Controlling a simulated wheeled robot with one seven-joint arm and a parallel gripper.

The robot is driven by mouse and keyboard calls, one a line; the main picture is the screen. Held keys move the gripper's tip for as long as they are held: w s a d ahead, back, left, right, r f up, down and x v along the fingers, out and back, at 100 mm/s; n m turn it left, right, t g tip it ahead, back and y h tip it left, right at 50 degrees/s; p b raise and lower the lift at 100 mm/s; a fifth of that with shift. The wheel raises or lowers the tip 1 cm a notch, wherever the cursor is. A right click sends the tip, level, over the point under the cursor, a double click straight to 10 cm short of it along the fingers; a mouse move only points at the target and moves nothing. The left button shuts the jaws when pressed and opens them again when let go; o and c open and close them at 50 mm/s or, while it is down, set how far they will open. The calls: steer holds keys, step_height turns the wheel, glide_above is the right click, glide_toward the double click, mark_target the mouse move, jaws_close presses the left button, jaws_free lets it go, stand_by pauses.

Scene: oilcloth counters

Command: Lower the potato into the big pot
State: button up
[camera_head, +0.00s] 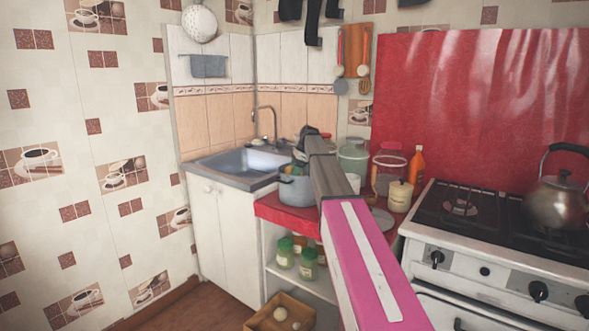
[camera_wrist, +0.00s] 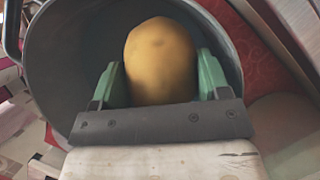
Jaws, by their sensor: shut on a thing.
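The potato (camera_wrist: 160,62) is yellow-brown and smooth in the wrist view. My gripper (camera_wrist: 160,80) is shut on it, with a green finger on each side. Behind the potato is the dark grey inside of the big pot (camera_wrist: 62,60); the potato lies within the rim's outline. I cannot tell how deep it is or whether it touches the bottom. In the head view the grey pot (camera_head: 296,190) stands on the red counter beside the sink.
The red counter (camera_head: 283,216) also bears jars, an orange bottle (camera_head: 415,164) and a cream canister (camera_head: 400,195) right of my arm. The sink (camera_head: 236,168) is left of the pot. The stove (camera_head: 490,245) with a kettle (camera_head: 560,201) is at the right.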

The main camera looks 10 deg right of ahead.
steer(key=shift+f, duration=1.95)
steer(key=shift+f, duration=2.15)
stand_by(0.8)
steer(key=o, duration=1.1)
steer(key=shift+r, duration=0.1)
